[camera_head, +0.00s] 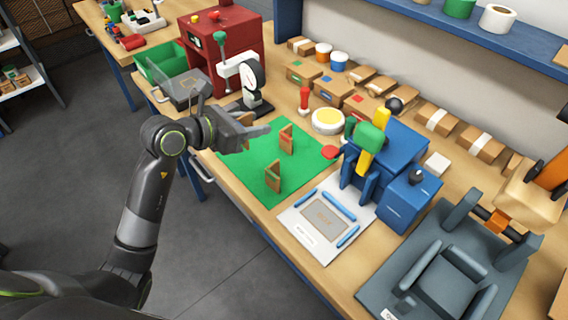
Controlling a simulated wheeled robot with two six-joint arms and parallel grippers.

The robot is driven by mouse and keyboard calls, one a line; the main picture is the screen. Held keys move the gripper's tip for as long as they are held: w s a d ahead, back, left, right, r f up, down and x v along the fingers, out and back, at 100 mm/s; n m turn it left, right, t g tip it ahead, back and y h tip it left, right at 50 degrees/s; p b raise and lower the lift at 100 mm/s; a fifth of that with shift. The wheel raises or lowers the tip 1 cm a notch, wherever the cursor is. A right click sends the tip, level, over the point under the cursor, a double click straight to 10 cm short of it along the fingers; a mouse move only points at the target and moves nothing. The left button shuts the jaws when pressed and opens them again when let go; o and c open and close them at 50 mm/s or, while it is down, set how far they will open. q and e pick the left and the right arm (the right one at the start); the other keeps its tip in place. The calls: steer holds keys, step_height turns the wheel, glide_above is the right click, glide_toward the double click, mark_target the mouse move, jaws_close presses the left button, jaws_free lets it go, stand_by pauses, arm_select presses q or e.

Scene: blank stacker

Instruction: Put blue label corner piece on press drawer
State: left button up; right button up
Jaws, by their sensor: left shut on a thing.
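My left gripper (257,133) is over the back left part of the green mat (250,180). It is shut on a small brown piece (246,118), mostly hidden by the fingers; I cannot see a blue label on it. Two brown corner pieces stand upright on the mat: one (287,139) just right of the gripper and one (273,177) nearer the front. The press drawer (305,236), a pale tray with blue strips and a grey marked rectangle, lies right of the mat, in front of the blue press (402,146). My right gripper is not in view.
A red machine (238,45) and a black-and-white gauge stand (251,84) stand behind the gripper. Several cardboard boxes (333,90) line the back. A grey fixture (440,275) fills the front right.

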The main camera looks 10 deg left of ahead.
mark_target(261, 165)
arm_select(q)
steer(key=f, duration=0.6)
steer(key=w+f, duration=0.1)
steer(key=f, duration=0.3)
steer(key=shift+w+d+f, duration=0.1)
steer(key=shift+d, duration=0.3)
steer(key=shift+f, duration=0.1)
steer(key=o, duration=0.9)
steer(key=shift+o, duration=0.2)
